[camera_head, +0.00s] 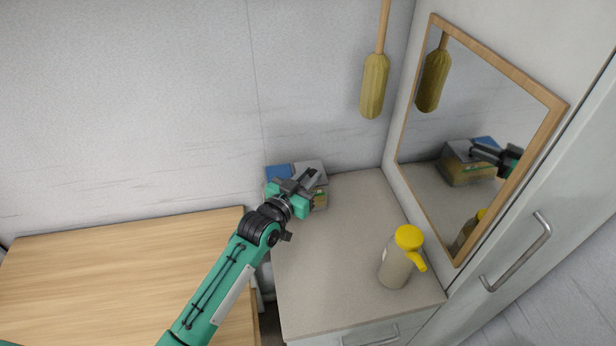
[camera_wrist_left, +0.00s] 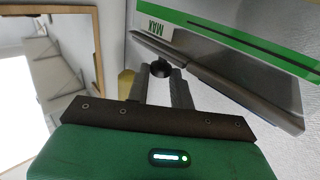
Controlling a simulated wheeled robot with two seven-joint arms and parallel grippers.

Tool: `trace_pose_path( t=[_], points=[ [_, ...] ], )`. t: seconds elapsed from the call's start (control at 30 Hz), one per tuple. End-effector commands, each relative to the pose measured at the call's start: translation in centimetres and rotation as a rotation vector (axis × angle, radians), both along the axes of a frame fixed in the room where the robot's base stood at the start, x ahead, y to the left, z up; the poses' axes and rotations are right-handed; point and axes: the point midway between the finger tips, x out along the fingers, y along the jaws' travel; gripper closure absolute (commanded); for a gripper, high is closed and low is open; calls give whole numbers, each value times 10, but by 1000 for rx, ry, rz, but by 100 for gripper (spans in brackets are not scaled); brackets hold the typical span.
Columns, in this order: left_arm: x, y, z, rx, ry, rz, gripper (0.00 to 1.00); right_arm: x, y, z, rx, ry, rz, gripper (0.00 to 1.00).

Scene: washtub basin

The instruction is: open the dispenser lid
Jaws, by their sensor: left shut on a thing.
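The dispenser (camera_head: 320,199) is a small box with a yellowish front at the back of the counter, against the wall. Its top shows a blue part (camera_head: 278,173) and a grey part (camera_head: 309,166). My left gripper (camera_head: 311,177) is over the dispenser and hides much of its top and front. In the left wrist view, the dispenser shows a green band (camera_wrist_left: 240,35) with a MAX label and a grey edge. There, the fingers of my left gripper (camera_wrist_left: 161,80) are closed on a small dark knob (camera_wrist_left: 160,67). How the knob joins the lid is hidden. My right gripper is not in view.
A bottle with a yellow top (camera_head: 396,262) stands at the front right of the counter (camera_head: 320,270). A framed mirror (camera_head: 480,110) is on the right and reflects the dispenser and gripper. A yellow brush (camera_head: 374,86) hangs above. A wooden top (camera_head: 120,265) lies left.

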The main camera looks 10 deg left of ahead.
Motion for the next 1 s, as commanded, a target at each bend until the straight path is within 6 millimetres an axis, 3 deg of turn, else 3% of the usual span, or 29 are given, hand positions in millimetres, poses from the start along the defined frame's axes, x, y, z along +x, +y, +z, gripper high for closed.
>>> trace_pose_path(
  t=[0.37, 1.0],
  points=[
    [2, 1, 9, -14, 47, 0, 100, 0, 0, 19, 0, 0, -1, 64],
    [21, 7, 42, -126, 398, 0, 100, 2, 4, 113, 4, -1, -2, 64]
  ],
)
